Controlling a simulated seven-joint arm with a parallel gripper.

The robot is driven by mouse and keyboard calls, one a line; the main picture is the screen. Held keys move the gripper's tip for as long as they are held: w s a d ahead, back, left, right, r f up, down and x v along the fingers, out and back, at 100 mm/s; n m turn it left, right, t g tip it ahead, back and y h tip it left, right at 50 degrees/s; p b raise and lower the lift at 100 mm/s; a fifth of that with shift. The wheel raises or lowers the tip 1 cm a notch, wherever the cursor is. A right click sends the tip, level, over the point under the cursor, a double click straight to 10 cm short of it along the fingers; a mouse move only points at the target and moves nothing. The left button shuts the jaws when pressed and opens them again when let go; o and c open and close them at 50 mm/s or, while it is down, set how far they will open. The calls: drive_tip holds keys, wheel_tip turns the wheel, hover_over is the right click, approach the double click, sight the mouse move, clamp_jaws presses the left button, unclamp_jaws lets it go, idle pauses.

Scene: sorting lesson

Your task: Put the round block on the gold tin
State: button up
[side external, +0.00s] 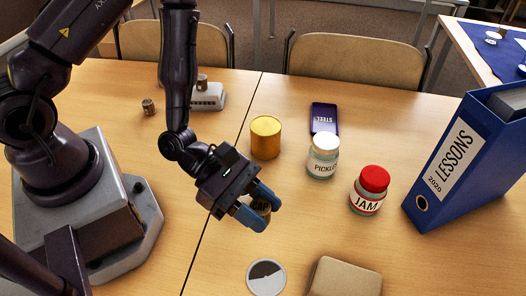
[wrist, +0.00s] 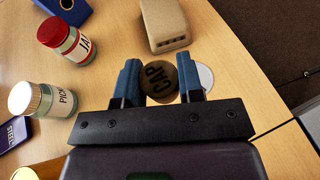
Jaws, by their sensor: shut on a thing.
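The round block (wrist: 159,80) is brown with "CAP" in dark letters on its face. It shows small between the blue fingers in the side view (side external: 261,208). My gripper (side external: 260,208) is shut on it, with one finger on either side. Whether the block touches the table is hard to tell. The gold tin (side external: 265,140) stands upright behind my gripper and to the left of the pickles jar, with a bare top. A yellow edge of it shows at the lower left of the wrist view (wrist: 24,173).
A white-lidded pickles jar (side external: 322,158), a red-lidded jam jar (side external: 369,190) and a dark blue "STEEL" box (side external: 323,117) stand near the tin. A small cylinder (side external: 148,107) stands far left.

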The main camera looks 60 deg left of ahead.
drive_tip(key=w+a+r+n+t+y, duration=0.2)
drive_tip(key=w+a+r+n+t, duration=0.15)
drive_tip(key=w+a, duration=0.55)
wheel_tip(320, 180, up, 3)
drive_tip(key=n+t+y, duration=0.3)
drive_tip(key=n+y, duration=0.2)
hover_over(266, 125)
drive_tip(key=shift+t, duration=0.25)
drive_tip(key=shift+f, duration=4.4)
drive_tip(key=shift+f, duration=0.15)
drive_tip(key=o, duration=0.9)
